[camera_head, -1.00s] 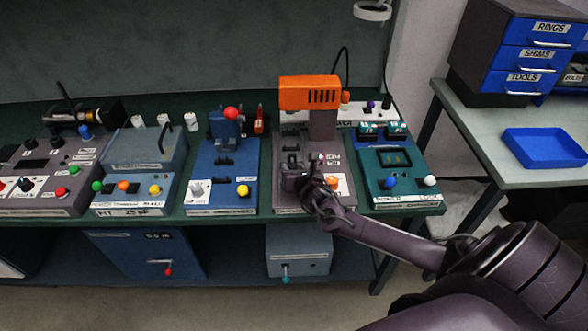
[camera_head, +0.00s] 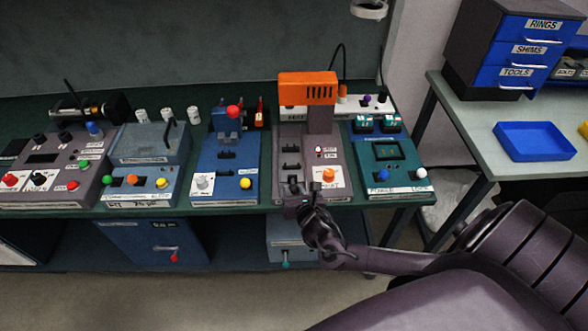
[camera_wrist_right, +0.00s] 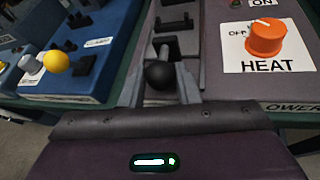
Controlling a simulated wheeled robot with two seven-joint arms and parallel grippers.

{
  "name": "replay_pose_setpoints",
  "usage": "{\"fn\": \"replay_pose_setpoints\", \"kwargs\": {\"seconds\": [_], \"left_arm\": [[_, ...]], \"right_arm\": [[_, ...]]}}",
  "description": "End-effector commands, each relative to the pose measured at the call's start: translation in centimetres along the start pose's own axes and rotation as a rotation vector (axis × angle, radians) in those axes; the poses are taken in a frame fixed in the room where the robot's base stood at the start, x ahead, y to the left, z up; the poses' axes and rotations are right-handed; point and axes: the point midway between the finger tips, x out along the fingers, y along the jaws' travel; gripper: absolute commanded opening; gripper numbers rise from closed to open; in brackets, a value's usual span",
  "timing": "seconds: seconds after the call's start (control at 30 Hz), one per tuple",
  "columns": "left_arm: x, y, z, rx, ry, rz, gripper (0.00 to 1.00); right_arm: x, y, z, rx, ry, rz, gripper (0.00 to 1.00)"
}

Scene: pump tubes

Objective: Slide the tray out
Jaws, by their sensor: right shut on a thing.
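The grey machine with an orange head (camera_head: 307,90) stands on the bench right of the centre. Its dark tray, with several black cradles (camera_head: 291,167), runs from under the head towards the bench's front edge. The cradles hold nothing that I can see. In the right wrist view, the tray (camera_wrist_right: 175,45) ends near a black ball knob (camera_wrist_right: 159,75). My right gripper (camera_head: 297,190) is shut on this knob at the front of the machine; in the wrist view its fingers (camera_wrist_right: 160,85) lie either side of the knob. My left gripper is not in view.
An orange HEAT knob (camera_wrist_right: 266,37) sits right of the tray. A blue machine with a yellow knob (camera_head: 246,183) stands to the left, a teal device (camera_head: 388,150) to the right. A blue bin (camera_head: 535,141) rests on the side table. Open space lies before the bench.

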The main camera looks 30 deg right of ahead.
Motion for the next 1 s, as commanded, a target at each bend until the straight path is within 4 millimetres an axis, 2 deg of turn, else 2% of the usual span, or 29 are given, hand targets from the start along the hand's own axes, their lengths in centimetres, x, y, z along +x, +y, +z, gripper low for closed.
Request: {"fn": "replay_pose_setpoints", "kwargs": {"seconds": [0.23,0.4,0.43,0.6,0.87,1.0], "left_arm": [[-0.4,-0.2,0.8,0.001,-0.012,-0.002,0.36],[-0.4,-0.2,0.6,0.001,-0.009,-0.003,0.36],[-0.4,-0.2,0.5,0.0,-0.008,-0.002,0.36],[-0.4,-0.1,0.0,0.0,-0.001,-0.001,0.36],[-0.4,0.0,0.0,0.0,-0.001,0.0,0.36],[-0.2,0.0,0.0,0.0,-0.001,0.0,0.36]], "right_arm": [[-0.6,0.1,-0.4,0.0,0.0,-0.001,0.0],[-0.6,0.1,-0.4,0.001,-0.001,-0.001,0.0],[-0.6,0.1,-0.4,0.001,0.0,-0.001,0.3],[-0.5,0.1,-0.4,0.0,0.0,-0.001,0.5],[-0.6,0.1,-0.4,0.0,0.0,-0.001,0.5],[-1.8,0.1,-0.5,-0.001,0.001,0.0,0.5]]}}
